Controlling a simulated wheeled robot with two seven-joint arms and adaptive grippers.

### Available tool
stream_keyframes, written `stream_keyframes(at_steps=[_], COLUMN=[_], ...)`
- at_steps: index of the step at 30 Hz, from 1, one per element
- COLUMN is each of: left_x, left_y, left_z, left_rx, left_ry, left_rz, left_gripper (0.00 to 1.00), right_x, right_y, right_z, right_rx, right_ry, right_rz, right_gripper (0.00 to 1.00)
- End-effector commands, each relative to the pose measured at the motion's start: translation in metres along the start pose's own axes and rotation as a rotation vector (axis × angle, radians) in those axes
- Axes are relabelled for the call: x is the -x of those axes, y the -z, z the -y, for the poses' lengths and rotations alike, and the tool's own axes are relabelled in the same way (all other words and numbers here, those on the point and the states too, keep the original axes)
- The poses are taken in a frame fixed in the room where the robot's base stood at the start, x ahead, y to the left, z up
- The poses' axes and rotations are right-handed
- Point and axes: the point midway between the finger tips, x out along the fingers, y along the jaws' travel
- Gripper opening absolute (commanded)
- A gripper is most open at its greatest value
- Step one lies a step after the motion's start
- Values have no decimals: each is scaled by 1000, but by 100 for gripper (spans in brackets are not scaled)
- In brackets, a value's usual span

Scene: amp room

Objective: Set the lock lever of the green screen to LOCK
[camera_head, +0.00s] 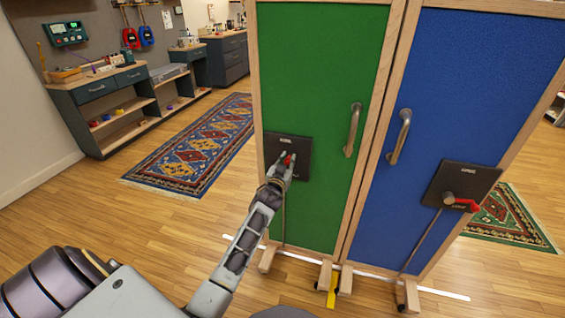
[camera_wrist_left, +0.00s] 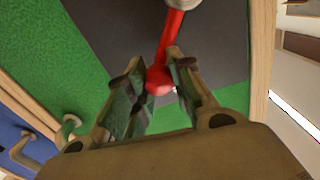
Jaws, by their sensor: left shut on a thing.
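The green screen (camera_head: 325,60) stands upright in a wooden frame, left of the blue screen. A dark lock plate (camera_head: 302,146) is on its lower left part, with small lettering too small to read. In the left wrist view, the red lock lever (camera_wrist_left: 170,38) runs down from a silver pivot (camera_wrist_left: 185,3) to a rounded red end between my fingers. In the head view only a bit of red (camera_head: 288,159) shows. My left gripper (camera_head: 287,163) is shut on the lever's end, covering part of the plate. My right gripper is not in view.
The blue screen (camera_head: 465,90) stands close on the right, with its own plate (camera_head: 482,184) and red lever (camera_head: 466,205) pointing right. Metal handles (camera_head: 353,130) (camera_head: 400,137) stick out from both screens. Wooden feet (camera_head: 325,273) stand on the floor. Open floor and a patterned rug (camera_head: 195,150) lie left.

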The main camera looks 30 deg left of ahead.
Motion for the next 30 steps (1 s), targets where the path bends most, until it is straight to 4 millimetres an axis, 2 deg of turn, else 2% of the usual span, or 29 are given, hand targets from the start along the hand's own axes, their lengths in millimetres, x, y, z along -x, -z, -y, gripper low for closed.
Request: stream_keyframes(at_steps=[7,10,21,30], left_x=[-2,-2,-2,-3], left_y=[-10,-16,-36,-47], left_z=[-17,-21,-33,-36], left_rx=[-231,-327,-626,-781], left_ry=[-1,0,2,3], left_rz=[-6,-6,-8,-9], left_gripper=[0,0,0,0], right_x=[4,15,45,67], right_y=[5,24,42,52], right_z=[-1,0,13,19], right_rx=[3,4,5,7], right_ry=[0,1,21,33], right_rz=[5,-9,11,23], right_gripper=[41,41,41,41])
